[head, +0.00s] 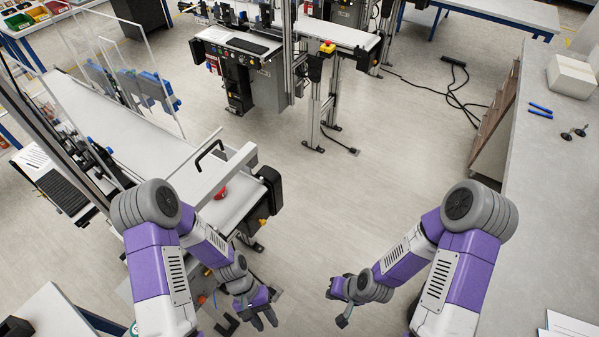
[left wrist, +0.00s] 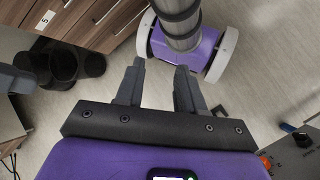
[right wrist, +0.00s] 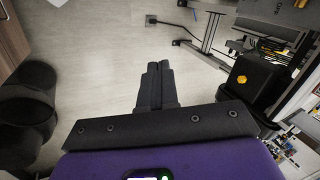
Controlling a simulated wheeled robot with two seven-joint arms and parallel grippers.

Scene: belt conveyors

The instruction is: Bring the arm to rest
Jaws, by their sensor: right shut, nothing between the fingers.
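My left gripper (head: 266,321) hangs low in front of the near conveyor in the head view. In the left wrist view its two fingers (left wrist: 160,68) stand apart with only floor between them, so it is open and empty. My right gripper (head: 342,318) hangs low over open floor, to the right of the left one. In the right wrist view its fingers (right wrist: 157,68) are together with nothing between them. Both arms are bent, with the forearms turned inward, and the grippers are apart from each other.
The near belt conveyor (head: 125,125) ends beside my left arm, with a red button (head: 220,193) near its end. A second conveyor (head: 345,35) stands farther back. A grey worktop (head: 550,190) runs along the right. Dark cylinders (right wrist: 25,110) show in the right wrist view.

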